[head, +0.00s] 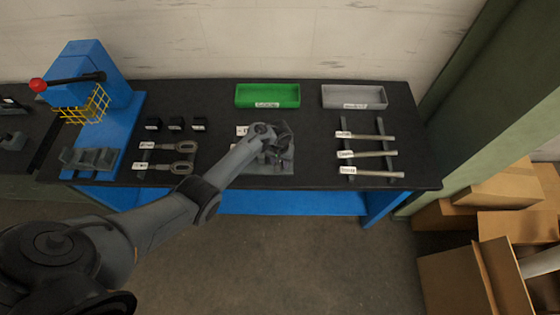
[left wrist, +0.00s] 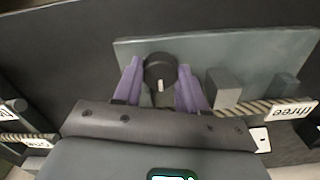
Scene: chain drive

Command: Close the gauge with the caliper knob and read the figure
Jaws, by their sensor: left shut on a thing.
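My left gripper (head: 277,137) reaches over the grey gauge plate (head: 286,167) in the middle of the bench in the head view. In the left wrist view its two purple fingers (left wrist: 160,88) are shut on the round black caliper knob (left wrist: 158,66), one finger on each side. The knob has a pale mark on its face. It sits on the grey gauge plate (left wrist: 215,48), which has grey blocks (left wrist: 224,88) to the right of the knob. A ribbed strip tagged "three" (left wrist: 290,112) runs along the plate's near side. I can read no figure. My right gripper is not in view.
A green tray (head: 267,90) and a grey tray (head: 354,92) stand at the back. Labelled rods (head: 372,154) lie on a rack at right. Labelled link-like parts (head: 172,146) and black blocks (head: 176,123) lie at left, beside a blue press (head: 115,130) with a red-knobbed lever.

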